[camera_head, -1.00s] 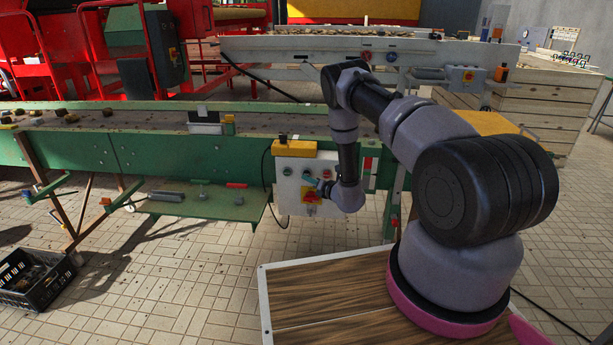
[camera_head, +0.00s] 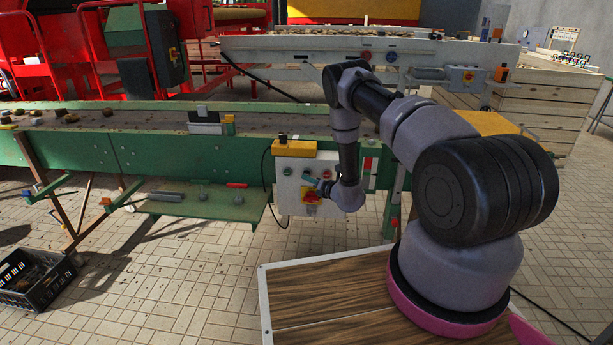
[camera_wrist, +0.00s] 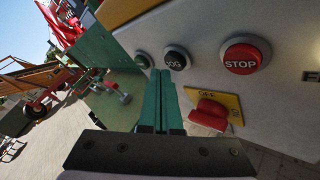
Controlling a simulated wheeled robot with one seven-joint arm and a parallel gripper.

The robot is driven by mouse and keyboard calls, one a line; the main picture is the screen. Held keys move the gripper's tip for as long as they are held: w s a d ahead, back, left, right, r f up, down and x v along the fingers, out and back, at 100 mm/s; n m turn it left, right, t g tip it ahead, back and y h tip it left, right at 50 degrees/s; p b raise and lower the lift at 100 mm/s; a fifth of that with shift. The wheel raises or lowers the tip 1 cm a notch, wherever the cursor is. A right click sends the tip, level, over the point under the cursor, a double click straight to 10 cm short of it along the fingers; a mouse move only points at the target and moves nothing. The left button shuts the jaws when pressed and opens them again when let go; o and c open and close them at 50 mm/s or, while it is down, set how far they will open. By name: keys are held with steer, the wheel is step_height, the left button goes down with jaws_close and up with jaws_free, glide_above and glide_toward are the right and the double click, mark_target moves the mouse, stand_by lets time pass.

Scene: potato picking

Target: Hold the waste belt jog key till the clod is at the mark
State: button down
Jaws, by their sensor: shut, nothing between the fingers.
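The control box (camera_head: 298,198) hangs on the near side of the green belt frame. In the wrist view its black JOG key (camera_wrist: 177,58) sits between a green button (camera_wrist: 143,60) and the red STOP button (camera_wrist: 245,57). My gripper (camera_wrist: 160,74) is shut and empty. Its green fingertips appear just below and left of the JOG key in the picture; I cannot tell whether they touch it. In the head view my gripper (camera_head: 323,184) is at the box front. Several brown lumps (camera_head: 60,113) lie on the belt (camera_head: 150,118) at the left; I cannot tell which is the clod.
A red rotary switch (camera_wrist: 209,113) on a yellow plate is right of my fingers. A green shelf (camera_head: 215,206) juts out left of the box. A black crate (camera_head: 35,278) is on the floor.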

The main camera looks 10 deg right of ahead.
steer(key=shift+w+d, duration=0.1)
steer(key=shift+w, duration=0.15)
steer(key=shift+w+d, duration=0.15)
steer(key=shift+w, duration=0.3)
stand_by(1.6)
steer(key=shift+s, duration=0.15)
stand_by(1.8)
steer(key=shift+s+a, duration=0.25)
steer(key=shift+s, duration=0.55)
steer(key=s, duration=0.1)
steer(key=s+a, duration=0.1)
steer(key=s, duration=0.2)
steer(key=shift+s+a, duration=0.3)
stand_by(0.5)
